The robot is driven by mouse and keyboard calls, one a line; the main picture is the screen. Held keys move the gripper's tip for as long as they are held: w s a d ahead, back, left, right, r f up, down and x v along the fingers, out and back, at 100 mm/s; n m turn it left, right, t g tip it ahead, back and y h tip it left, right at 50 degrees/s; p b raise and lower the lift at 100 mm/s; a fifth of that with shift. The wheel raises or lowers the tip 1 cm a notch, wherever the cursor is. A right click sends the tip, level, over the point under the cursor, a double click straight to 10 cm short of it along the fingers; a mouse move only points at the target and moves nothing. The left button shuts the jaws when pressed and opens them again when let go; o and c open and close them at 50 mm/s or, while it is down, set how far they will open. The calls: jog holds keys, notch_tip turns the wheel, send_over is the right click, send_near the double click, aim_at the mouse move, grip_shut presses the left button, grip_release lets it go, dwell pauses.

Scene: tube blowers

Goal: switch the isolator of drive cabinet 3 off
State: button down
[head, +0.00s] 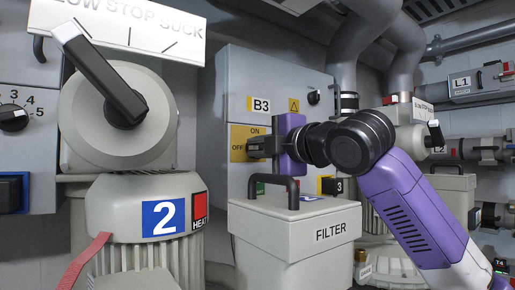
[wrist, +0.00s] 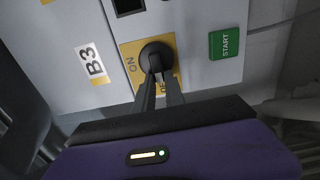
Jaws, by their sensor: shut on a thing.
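Drive cabinet B3 (head: 285,75) stands in the middle of the head view; its B3 label (wrist: 92,62) shows in the wrist view. Its isolator has a yellow plate (head: 237,131) with ON at the top and OFF at the left. The black isolator knob (wrist: 156,54) sits on this plate. My gripper (head: 262,147) is at the isolator, with its fingers shut on the handle. In the wrist view the handle (wrist: 158,73) runs down between the fingers, towards the mostly hidden OFF side. The fingers hide much of the handle.
A FILTER box (head: 290,222) with a raised black handle stands just below my gripper. The green START button (wrist: 224,43) is beside the plate. Blower 2 (head: 130,215) with its large black lever (head: 100,75) stands at the left. Pipes fill the right.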

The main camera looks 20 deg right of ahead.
jog(key=c, duration=1.4)
grip_release()
jog(key=shift+s, duration=0.1)
jog(key=b+v, duration=0.2)
jog(key=v, duration=0.5)
jog(key=shift+s+b, duration=0.3)
jog(key=shift+b, duration=0.1)
jog(key=shift+s+d, duration=0.1)
